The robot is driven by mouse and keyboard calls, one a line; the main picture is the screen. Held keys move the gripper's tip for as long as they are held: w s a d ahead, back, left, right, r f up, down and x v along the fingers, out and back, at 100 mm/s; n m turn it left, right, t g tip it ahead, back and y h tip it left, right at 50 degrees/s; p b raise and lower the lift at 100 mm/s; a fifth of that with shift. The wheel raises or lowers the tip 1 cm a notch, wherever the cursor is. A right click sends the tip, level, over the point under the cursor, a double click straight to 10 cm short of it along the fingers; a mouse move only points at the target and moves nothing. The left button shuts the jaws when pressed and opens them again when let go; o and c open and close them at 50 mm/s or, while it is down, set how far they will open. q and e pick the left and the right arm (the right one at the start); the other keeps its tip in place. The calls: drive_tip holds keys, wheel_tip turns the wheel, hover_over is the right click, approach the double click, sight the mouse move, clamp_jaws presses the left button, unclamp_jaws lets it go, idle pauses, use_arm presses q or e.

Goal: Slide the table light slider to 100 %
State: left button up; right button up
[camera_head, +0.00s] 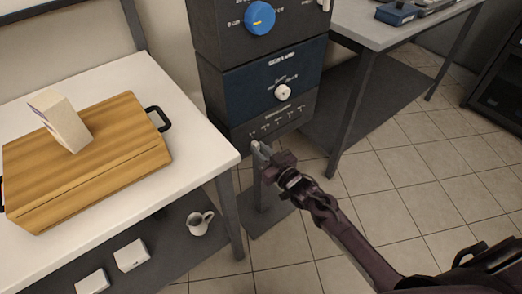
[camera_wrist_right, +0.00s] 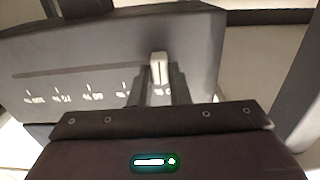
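The table light slider is a row of tick marks and percent labels on the grey lower panel (camera_head: 278,121) of the dark cabinet. The panel also fills the upper part of the right wrist view (camera_wrist_right: 70,60), with the labels upside down and 100 % at the far left. The pale slider knob (camera_wrist_right: 158,68) stands at the 0 % end. My right gripper (camera_head: 258,148) is at the left end of the panel. In the wrist view its two fingers (camera_wrist_right: 158,82) stand close on both sides of the knob, which nearly fills the gap. My left gripper is not in view.
Above the slider are a white knob (camera_head: 283,92) and a blue dial (camera_head: 259,18). At left a white table (camera_head: 205,135) carries a wooden box (camera_head: 110,165) with a pale carton (camera_head: 62,122). A jug (camera_head: 199,223) stands on its shelf. Tiled floor (camera_head: 385,205) is open at right.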

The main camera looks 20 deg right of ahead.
sight(301, 115)
clamp_jaws()
drive_tip(key=w+d+b, duration=0.1)
drive_tip(key=d, duration=0.3)
drive_tip(key=w+d+b, duration=0.1)
drive_tip(key=w+d, duration=0.1)
drive_tip(key=d, duration=0.2)
drive_tip(key=w+d, duration=0.1)
drive_tip(key=d, duration=0.3)
drive_tip(key=shift+w+f+b, duration=0.15)
drive_tip(key=shift+w+b, duration=0.05)
drive_tip(key=shift+b, duration=0.2)
drive_tip(key=d+b, duration=0.1)
drive_tip(key=d, duration=0.1)
drive_tip(key=w+d+b, duration=0.1)
drive_tip(key=d, duration=0.1)
drive_tip(key=w+d+b, duration=0.1)
drive_tip(key=d, duration=0.2)
drive_tip(key=shift+w, duration=0.25)
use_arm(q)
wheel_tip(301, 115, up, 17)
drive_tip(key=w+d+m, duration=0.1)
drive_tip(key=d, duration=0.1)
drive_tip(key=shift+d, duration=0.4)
use_arm(e)
drive_tip(key=shift+d+r, duration=0.1)
drive_tip(key=shift+r, duration=0.1)
drive_tip(key=shift+d, duration=0.1)
